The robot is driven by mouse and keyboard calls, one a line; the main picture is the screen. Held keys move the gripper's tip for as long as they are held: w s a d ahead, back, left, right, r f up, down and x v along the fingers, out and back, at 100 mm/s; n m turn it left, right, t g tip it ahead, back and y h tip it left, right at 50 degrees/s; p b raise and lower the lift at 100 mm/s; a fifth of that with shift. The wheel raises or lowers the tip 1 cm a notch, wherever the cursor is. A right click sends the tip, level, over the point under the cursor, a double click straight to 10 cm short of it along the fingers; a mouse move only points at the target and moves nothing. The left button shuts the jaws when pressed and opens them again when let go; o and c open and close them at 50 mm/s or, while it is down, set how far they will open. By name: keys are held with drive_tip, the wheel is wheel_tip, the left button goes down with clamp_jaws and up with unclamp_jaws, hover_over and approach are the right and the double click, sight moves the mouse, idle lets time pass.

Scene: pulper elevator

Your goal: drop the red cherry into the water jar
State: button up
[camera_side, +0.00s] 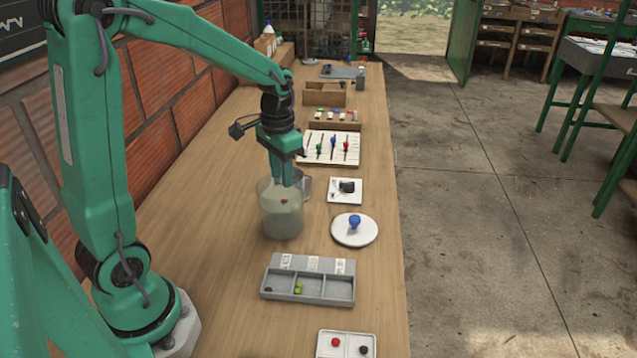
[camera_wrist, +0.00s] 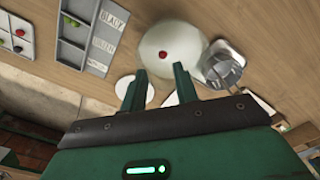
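The water jar (camera_side: 281,218) is a clear round vessel of cloudy liquid on the bench; its pale round top shows in the wrist view (camera_wrist: 190,40). A red cherry (camera_wrist: 163,55) shows inside the jar's outline, near its middle. In the side view a small reddish-brown cherry (camera_side: 284,202) shows through the jar wall, just below my fingertips. My gripper (camera_side: 284,182) points down with its fingertips at the jar's mouth. In the wrist view its two fingers (camera_wrist: 161,72) are spread apart, with the cherry visible beyond the gap, not visibly touching either finger.
A metal cup (camera_wrist: 225,68) stands against the jar. A grey sorting tray (camera_side: 308,287) holds green and dark cherries. A white tray (camera_side: 346,334) holds a red and a dark one. A white disc (camera_side: 342,235) with a blue knob and a white square (camera_side: 340,198) lie right of the jar.

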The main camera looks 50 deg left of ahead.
wheel_tip(320, 180, up, 6)
drive_tip(key=shift+r, duration=0.15)
idle(0.3)
idle(0.3)
drive_tip(key=s+d+r+t, duration=0.2)
drive_tip(key=s+d, duration=0.2)
drive_tip(key=s, duration=0.2)
drive_tip(key=s+d+r+t, duration=0.1)
drive_tip(key=s+d+t, duration=0.2)
drive_tip(key=s, duration=0.4)
drive_tip(key=shift+s+d+r+t, duration=0.15)
drive_tip(key=shift+d+r+t, duration=0.2)
drive_tip(key=shift+d, duration=0.55)
